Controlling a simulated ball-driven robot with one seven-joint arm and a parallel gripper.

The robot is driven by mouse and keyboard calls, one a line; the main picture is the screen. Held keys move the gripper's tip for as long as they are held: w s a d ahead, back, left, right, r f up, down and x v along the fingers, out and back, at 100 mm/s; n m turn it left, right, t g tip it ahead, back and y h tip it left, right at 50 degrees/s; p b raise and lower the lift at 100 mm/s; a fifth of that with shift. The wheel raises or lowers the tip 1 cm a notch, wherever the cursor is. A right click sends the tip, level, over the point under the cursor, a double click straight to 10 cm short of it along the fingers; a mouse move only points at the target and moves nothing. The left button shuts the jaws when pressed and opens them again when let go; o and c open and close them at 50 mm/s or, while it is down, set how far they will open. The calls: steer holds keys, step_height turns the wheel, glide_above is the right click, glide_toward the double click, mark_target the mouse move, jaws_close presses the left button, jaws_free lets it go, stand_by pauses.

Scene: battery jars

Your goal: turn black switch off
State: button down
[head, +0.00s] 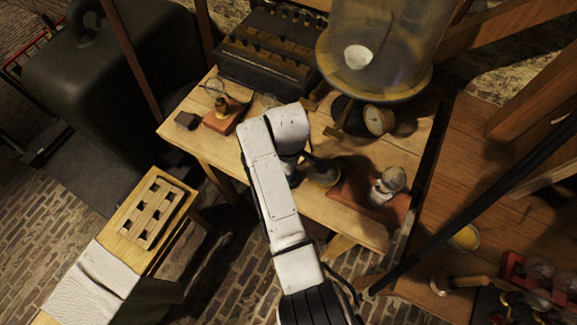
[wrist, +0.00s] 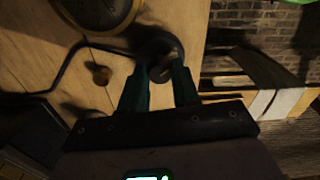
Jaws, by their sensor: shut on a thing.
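My gripper (wrist: 160,70) has its two teal fingers around a small dark thing (wrist: 161,48) with a paler top, at the edge of the wooden table. It looks like the black switch, but the picture is too dark to be sure. Whether it is on or off I cannot tell. In the head view my white arm reaches over the table and mostly hides the fingers. A dark round piece (head: 323,172) stands just right of the arm's end there.
A brass gauge (head: 377,120) stands near a big glass dome (head: 385,40). A wooden base with a glass-topped fitting (head: 388,184) sits at the right. A small knob (wrist: 99,75) lies left of my fingers. A slotted wooden rack (head: 150,211) stands at the left.

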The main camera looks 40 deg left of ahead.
steer(key=shift+a+r+n, duration=0.1)
steer(key=shift+n, duration=0.5)
steer(key=c, duration=0.8)
jaws_free()
step_height(320, 180, up, 11)
steer(key=shift+f+b, duration=0.15)
steer(key=shift+b, duration=0.25)
